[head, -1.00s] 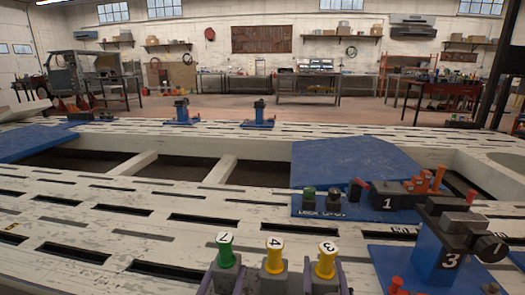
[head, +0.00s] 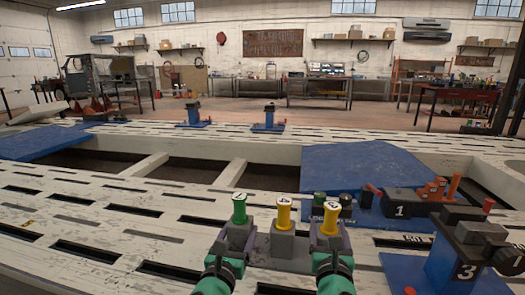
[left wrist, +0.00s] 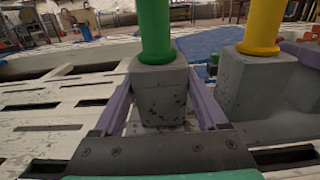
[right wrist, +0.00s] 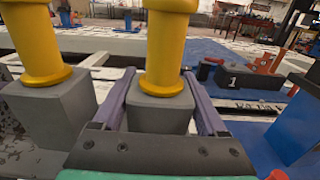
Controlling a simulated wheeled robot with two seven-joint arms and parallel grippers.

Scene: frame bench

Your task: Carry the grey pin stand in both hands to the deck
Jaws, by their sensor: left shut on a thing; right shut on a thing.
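The grey pin stand (head: 282,244) is at the lower middle of the head view, with one green pin (head: 239,209) and two yellow pins (head: 284,213) upright in its blocks. My left gripper (head: 238,240) is shut on the stand's left block, under the green pin; the left wrist view shows its purple fingers (left wrist: 160,100) on both sides of that block. My right gripper (head: 330,238) is shut on the right block, under a yellow pin; the right wrist view shows the same grip (right wrist: 160,105). The stand looks level. Its underside is hidden.
The white slotted deck (head: 130,215) spreads ahead and to the left, with dark openings beyond. A blue plate (head: 360,165) lies at the right middle. Blue fixtures marked 1 (head: 399,210) and 3 (head: 450,262) stand on the right, close to my right gripper.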

